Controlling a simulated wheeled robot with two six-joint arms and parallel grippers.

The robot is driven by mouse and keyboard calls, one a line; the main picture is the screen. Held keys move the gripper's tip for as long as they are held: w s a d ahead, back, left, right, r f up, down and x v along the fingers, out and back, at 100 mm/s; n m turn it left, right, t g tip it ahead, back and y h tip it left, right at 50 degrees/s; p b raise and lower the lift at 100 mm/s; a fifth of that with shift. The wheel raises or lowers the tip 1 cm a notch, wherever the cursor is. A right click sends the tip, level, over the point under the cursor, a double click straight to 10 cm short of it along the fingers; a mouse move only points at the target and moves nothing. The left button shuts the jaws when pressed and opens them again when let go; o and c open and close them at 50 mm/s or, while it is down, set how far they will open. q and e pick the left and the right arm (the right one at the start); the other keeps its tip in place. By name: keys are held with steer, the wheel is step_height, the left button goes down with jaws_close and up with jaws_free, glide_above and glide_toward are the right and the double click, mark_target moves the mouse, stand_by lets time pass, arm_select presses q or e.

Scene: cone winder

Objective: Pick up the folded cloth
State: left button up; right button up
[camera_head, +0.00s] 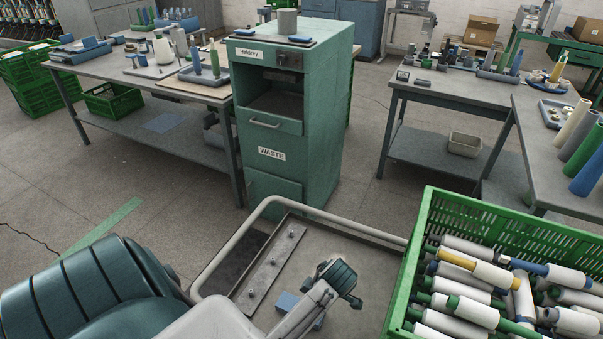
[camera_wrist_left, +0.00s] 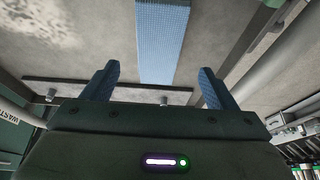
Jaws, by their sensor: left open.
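A blue folded cloth (camera_head: 288,301) lies on the flat bed of the cart (camera_head: 372,236) in the head view, partly hidden behind my left arm. In the left wrist view the cloth (camera_wrist_left: 155,35) is a long, textured blue strip running from the top edge down between the fingers. My left gripper (camera_wrist_left: 159,70) is open, with its two blue fingers apart on either side of the strip in the picture. I cannot tell how far the fingers are from the cloth. In the head view the left wrist is beside the cloth, to its right. My right gripper is out of view.
A metal strip with several pegs (camera_head: 270,270) lies left of the cloth. A green crate of yarn tubes (camera_head: 415,275) stands to the right. The cart's pale tubular rail (camera_head: 330,220) borders the bed. A green waste cabinet (camera_head: 318,120) stands behind. Another blue cloth (camera_head: 163,122) lies on a table's lower shelf.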

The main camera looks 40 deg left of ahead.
arm_select(q)
steer(key=x, duration=0.5)
steer(key=shift+w+d+f+p, duration=0.1)
steer(key=shift+w+f+p, duration=0.15)
steer(key=shift+f, duration=0.2)
steer(key=shift+c, duration=0.4)
steer(key=c, duration=1)
